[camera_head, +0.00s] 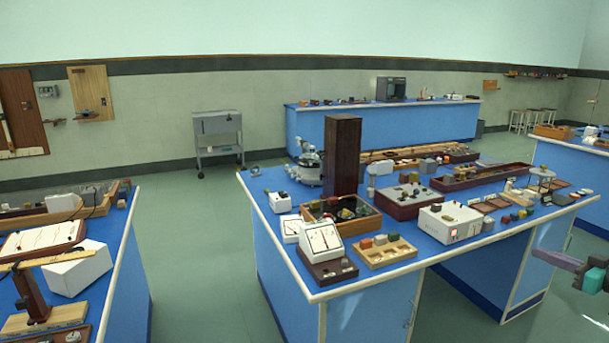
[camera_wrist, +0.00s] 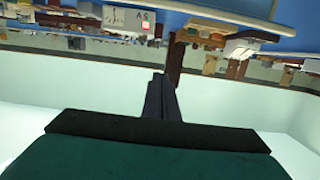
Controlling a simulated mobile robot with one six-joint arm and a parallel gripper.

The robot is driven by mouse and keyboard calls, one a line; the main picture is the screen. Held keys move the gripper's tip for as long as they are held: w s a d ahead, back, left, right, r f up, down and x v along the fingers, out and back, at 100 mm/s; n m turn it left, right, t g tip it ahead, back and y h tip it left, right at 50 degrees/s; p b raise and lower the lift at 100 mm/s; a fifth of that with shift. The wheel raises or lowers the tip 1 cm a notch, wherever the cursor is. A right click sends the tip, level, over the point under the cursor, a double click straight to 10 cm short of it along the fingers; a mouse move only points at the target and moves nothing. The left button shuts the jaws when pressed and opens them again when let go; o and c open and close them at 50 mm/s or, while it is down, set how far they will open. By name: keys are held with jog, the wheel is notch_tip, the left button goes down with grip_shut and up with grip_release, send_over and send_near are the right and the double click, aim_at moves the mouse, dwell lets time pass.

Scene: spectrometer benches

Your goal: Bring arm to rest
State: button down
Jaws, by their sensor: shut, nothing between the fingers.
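My gripper (camera_head: 540,254) shows at the right edge of the head view, pointing left, with a teal part of my arm behind it. It is in front of the right end of the central blue bench (camera_head: 412,258), over the floor side in the picture; the exact gap to the bench cannot be told. In the wrist view my gripper (camera_wrist: 158,78) has its dark fingers together with nothing between them. The wrist picture is upside down, with the benches at the top.
The central bench carries a tall dark wooden box (camera_head: 343,155), a white meter box (camera_head: 449,222) and a wooden tray of blocks (camera_head: 386,250). A left bench (camera_head: 128,262), a back bench (camera_head: 390,124) and a right bench (camera_head: 574,160) stand around. Floor (camera_head: 200,250) is clear between benches.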

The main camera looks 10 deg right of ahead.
jog(key=w+a+f+n+g+y, duration=0.1)
jog(key=w+a+f+y, duration=0.1)
jog(key=w+a+f, duration=0.45)
jog(key=w+a+f+n+g+y, duration=0.1)
jog(key=w+a+f+y, duration=0.2)
jog(key=a, duration=0.6)
jog(key=w+a+f+g, duration=0.1)
jog(key=w+a+f, duration=0.4)
jog(key=w+a, duration=0.15)
jog(key=s+a+f+n+g+y+p, duration=0.1)
jog(key=a+f+g, duration=0.3)
jog(key=a+f, duration=0.75)
jog(key=a+f+n+g+y+p, duration=0.1)
jog(key=a+f+g, duration=0.2)
jog(key=a+f, duration=0.9)
jog(key=s+a+f+g+h, duration=0.1)
jog(key=s+a+f+g, duration=0.3)
jog(key=s+a+f, duration=0.55)
jog(key=s+a+f+g+h, duration=0.1)
jog(key=s+a+f+g, duration=0.4)
jog(key=s+a, duration=0.65)
jog(key=s+f+m+g+h, duration=0.15)
jog(key=s+f+h, duration=0.4)
jog(key=s, duration=0.75)
jog(key=s+d+f+m+h, duration=0.2)
jog(key=s+d+m+h, duration=0.1)
jog(key=d, duration=0.5)
jog(key=shift+s+d+f+m+g, duration=0.35)
jog(key=shift+s+m, duration=0.15)
jog(key=shift+m, duration=0.55)
